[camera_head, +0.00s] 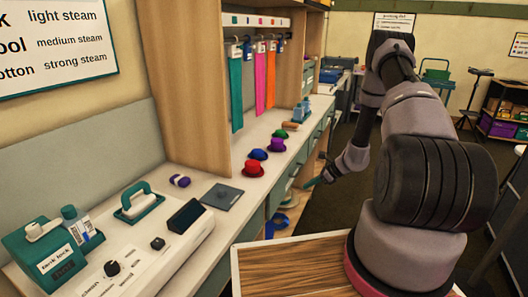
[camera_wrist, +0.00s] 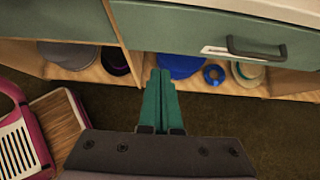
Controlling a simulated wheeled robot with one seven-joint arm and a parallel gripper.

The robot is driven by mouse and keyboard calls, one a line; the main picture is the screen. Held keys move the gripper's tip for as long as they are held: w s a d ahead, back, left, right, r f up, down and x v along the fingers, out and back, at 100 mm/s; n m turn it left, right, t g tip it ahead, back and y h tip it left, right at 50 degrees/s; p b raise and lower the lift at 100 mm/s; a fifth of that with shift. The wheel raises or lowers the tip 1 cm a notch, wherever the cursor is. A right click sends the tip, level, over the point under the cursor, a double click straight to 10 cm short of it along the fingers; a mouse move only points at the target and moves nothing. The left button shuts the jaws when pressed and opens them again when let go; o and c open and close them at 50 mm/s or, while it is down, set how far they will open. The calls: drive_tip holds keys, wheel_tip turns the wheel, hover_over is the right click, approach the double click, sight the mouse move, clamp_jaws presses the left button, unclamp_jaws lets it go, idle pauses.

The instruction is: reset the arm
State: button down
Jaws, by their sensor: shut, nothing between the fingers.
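My arm rises from my base at the right of the head view and bends down to the left. My gripper (camera_head: 313,183) hangs in front of the counter, at about the height of its drawers, pointing left. In the wrist view my gripper's two green fingers (camera_wrist: 160,75) are together, with nothing between them. They point toward an open lower shelf (camera_wrist: 215,82) under a green drawer (camera_wrist: 200,30).
Colored scarves (camera_head: 271,75) hang behind. The shelf holds a blue hat (camera_wrist: 181,66). Dark floor (camera_head: 335,215) is open beside the counter.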

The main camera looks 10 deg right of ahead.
drive_tip(key=s+a+r+n, duration=0.2)
drive_tip(key=a+r+n, duration=0.15)
drive_tip(key=r, duration=0.85)
drive_tip(key=s+a+r+n+g, duration=0.15)
drive_tip(key=r+n, duration=0.25)
drive_tip(key=r, duration=0.8)
drive_tip(key=s+a+r+n+t, duration=0.1)
drive_tip(key=s+a+r+n, duration=0.2)
drive_tip(key=r, duration=1)
drive_tip(key=s+r+n+t+h, duration=0.1)
drive_tip(key=s+r+n+h, duration=0.1)
drive_tip(key=s+r+n, duration=0.3)
drive_tip(key=s+r+n+t+h, duration=0.1)
drive_tip(key=s+r+n+h, duration=0.2)
drive_tip(key=s+r, duration=0.8)
drive_tip(key=shift+s+a+r+n+t, duration=0.3)
drive_tip(key=shift+s+n, duration=0.65)
drive_tip(key=shift+s, duration=3.2)
drive_tip(key=shift+d+f, duration=0.1)
drive_tip(key=shift+d, duration=0.05)
